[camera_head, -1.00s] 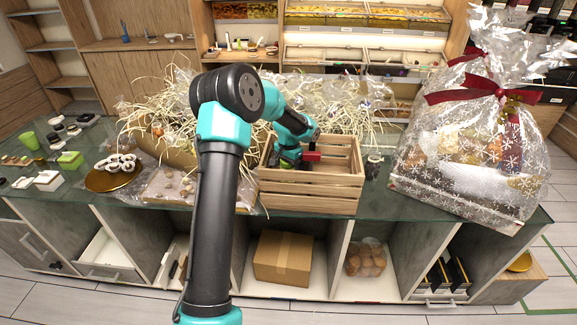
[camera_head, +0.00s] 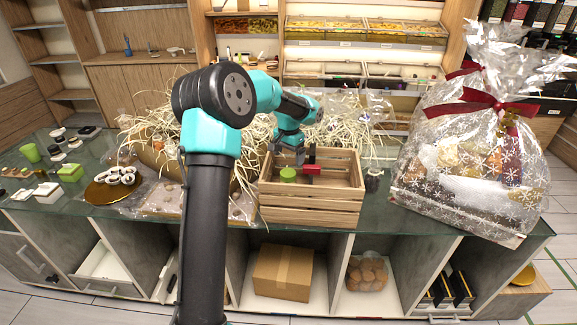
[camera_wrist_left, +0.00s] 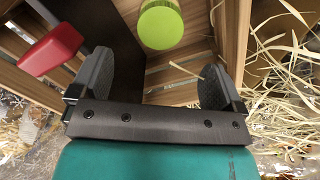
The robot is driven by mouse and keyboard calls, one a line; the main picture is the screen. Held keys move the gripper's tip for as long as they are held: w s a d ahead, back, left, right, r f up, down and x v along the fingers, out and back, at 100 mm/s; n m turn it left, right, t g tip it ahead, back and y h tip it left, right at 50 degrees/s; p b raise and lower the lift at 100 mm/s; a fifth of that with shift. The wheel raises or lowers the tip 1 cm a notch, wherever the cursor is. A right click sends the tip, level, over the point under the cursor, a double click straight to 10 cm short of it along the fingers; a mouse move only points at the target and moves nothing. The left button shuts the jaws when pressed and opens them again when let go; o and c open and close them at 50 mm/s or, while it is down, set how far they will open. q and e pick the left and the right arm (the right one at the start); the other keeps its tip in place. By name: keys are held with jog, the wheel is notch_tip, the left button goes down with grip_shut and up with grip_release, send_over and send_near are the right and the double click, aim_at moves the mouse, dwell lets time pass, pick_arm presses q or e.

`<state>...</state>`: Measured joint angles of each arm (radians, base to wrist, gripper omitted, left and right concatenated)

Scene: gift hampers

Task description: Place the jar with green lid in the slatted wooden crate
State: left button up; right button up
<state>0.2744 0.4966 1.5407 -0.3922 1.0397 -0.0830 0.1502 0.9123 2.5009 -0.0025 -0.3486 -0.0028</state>
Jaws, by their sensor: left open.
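The slatted wooden crate (camera_head: 311,212) stands on the glass counter in the middle of the head view. The jar's green lid (camera_head: 288,174) shows inside the crate, near its left side; the jar's body is hidden. My left gripper (camera_head: 292,154) is just above the lid, open and empty. In the left wrist view the lid (camera_wrist_left: 161,25) is beyond the open fingers (camera_wrist_left: 155,82), apart from both. My right gripper is not in view.
A red block (camera_head: 312,169) on a dark bar is in or over the crate, right of the lid. Straw-filled packages (camera_head: 165,140) lie left of the crate.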

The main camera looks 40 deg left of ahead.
pick_arm(q)
jog(key=shift+r, duration=0.7)
